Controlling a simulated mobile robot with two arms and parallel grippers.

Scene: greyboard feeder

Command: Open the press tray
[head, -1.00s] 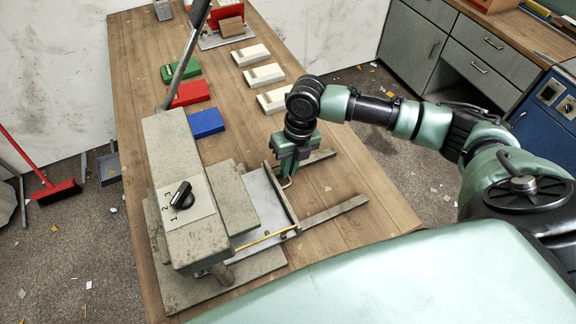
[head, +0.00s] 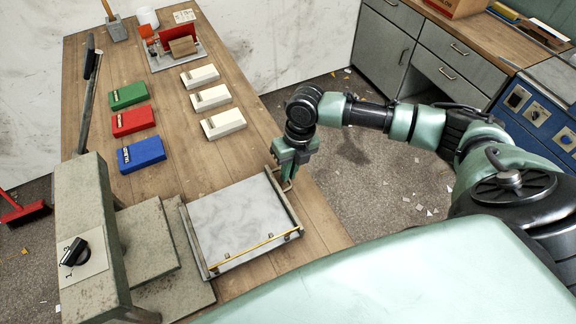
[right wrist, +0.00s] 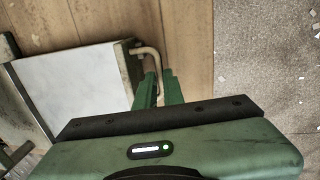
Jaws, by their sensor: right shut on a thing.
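The press (head: 80,200) is a grey, worn block with a black dial knob (head: 74,252) and a long raised lever (head: 88,90). Its press tray (head: 235,215), a pale marbled plate in a grey frame, sticks out to the right of the press, with a brass rod along its near side. It also shows in the right wrist view (right wrist: 75,85). My right gripper (head: 287,178) is shut on the tray's bent brass handle (right wrist: 150,54) at the outer edge. The fingers (right wrist: 160,78) partly hide the handle. My left gripper is in neither view.
Green (head: 128,95), red (head: 132,120) and blue (head: 141,154) boxes lie left on the wooden table (head: 175,90). Several white boxes (head: 211,97) lie to the right. A red holder (head: 177,47) stands at the back. Table shows between tray and boxes.

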